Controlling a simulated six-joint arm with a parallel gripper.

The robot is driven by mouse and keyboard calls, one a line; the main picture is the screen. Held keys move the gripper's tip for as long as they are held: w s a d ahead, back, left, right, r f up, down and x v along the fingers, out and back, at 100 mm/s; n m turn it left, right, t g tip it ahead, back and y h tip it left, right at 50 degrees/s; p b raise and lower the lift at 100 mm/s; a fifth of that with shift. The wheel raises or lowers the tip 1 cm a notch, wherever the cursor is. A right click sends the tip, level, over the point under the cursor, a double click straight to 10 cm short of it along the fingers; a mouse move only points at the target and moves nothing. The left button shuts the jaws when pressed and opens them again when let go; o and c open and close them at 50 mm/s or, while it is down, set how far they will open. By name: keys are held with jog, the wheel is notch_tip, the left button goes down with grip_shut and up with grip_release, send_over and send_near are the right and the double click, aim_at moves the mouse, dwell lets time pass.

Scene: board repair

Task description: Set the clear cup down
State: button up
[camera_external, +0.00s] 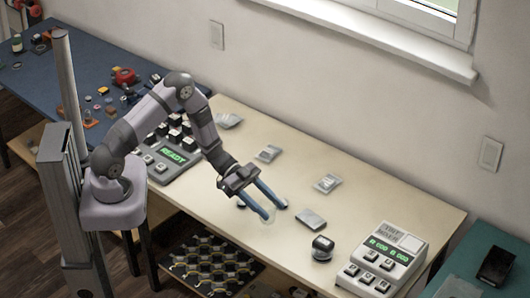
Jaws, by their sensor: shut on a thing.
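My gripper (263,207) hangs low over the front part of the pale workbench (345,192), its two blue fingers pointing down and to the right. It is shut on the clear cup (268,216), which shows only as a faint, see-through shape at the fingertips. Whether the cup touches the bench top cannot be told from this view.
Silvery packets (312,218) lie behind and right of my gripper. A small dark-topped item (322,248) stands near a test box (382,262) at the right. A device reading READY (173,155) is at the left.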

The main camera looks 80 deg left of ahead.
jog(key=shift+f, duration=2.1)
jog(key=shift+f, duration=0.15)
jog(key=o, duration=1)
jog(key=shift+a+r, duration=0.1)
jog(key=shift+r, duration=0.1)
jog(key=b+v, duration=0.2)
jog(key=v, duration=1)
jog(key=shift+w, duration=0.1)
